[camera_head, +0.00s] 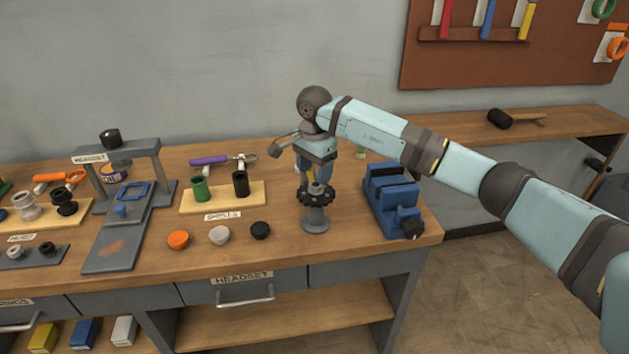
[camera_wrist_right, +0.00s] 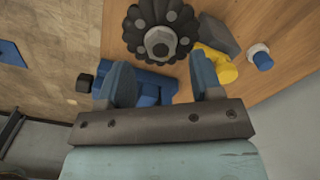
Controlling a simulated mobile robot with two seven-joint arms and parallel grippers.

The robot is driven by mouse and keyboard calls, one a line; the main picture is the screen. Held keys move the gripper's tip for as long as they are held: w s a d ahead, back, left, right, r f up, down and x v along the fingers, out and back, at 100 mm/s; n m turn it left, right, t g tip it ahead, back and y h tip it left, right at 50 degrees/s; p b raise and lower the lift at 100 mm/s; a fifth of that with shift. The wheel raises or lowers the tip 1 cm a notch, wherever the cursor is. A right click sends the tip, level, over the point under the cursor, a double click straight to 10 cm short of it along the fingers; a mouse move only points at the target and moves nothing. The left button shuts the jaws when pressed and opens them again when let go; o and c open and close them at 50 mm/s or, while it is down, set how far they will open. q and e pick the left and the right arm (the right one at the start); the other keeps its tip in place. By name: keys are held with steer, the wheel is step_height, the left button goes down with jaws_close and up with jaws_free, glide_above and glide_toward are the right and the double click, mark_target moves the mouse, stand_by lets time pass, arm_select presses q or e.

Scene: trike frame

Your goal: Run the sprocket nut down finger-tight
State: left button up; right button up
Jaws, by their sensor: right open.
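The black toothed sprocket (camera_head: 318,198) sits on a grey post stand (camera_head: 315,222) on the bench. In the right wrist view the sprocket (camera_wrist_right: 138,36) shows from above, with a grey hex nut (camera_wrist_right: 160,43) at its centre. How far down its thread the nut sits cannot be told. My right gripper (camera_head: 314,178) points down just above the sprocket in the head view. Its blue fingers (camera_wrist_right: 163,82) are apart in the wrist view, with the nut beyond the fingertips and not visibly clamped. My left gripper is not in view.
A blue vise (camera_head: 394,200) stands right of the post. Left are orange, white and black caps (camera_head: 219,235), a wooden holder (camera_head: 222,197) with green and black cups, and a grey press (camera_head: 130,180).

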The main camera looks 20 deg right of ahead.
mark_target(314, 185)
steer(key=shift+f, duration=1.95)
steer(key=c, duration=0.9)
steer(key=shift+c, duration=0.2)
